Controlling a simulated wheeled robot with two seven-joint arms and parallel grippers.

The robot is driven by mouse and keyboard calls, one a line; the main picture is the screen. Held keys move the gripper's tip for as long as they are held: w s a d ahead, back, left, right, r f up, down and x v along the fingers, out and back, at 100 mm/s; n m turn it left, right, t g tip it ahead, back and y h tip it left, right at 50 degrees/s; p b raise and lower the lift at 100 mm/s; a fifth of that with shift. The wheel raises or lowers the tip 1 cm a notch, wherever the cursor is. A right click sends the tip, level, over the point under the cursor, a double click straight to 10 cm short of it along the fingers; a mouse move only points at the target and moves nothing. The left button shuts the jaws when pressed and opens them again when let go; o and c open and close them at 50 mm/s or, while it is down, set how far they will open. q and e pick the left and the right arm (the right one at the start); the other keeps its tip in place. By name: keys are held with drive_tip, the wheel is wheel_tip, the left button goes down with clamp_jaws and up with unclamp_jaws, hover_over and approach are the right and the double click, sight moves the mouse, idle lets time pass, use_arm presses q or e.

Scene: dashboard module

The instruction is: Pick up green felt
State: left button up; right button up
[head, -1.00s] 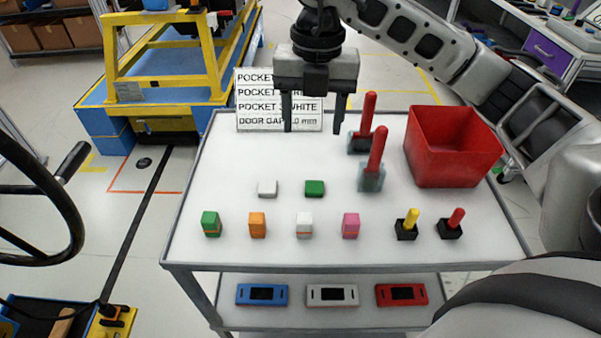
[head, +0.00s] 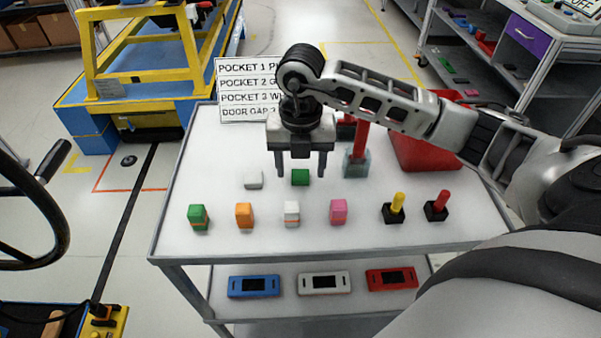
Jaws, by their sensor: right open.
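A small flat green block (head: 300,177) lies on the white top of the cart (head: 265,249). I cannot tell for sure which of the two is the green felt. My right gripper (head: 301,170) points down, open and empty. Its fingertips appear on either side of the flat green block, seemingly above it; the exact height is unclear. My left gripper is not in view.
A flat white block (head: 253,180) lies just left of the green one. Orange (head: 244,215), white (head: 291,213) and pink (head: 338,211) blocks stand in front. A red-handled tool (head: 357,161) stands close right, and a red bin (head: 425,152) is partly behind my arm.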

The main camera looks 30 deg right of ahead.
drive_tip(key=shift+f, duration=0.85)
drive_tip(key=c, duration=1.1)
drive_tip(key=shift+o, duration=0.2)
drive_tip(key=shift+r, duration=0.1)
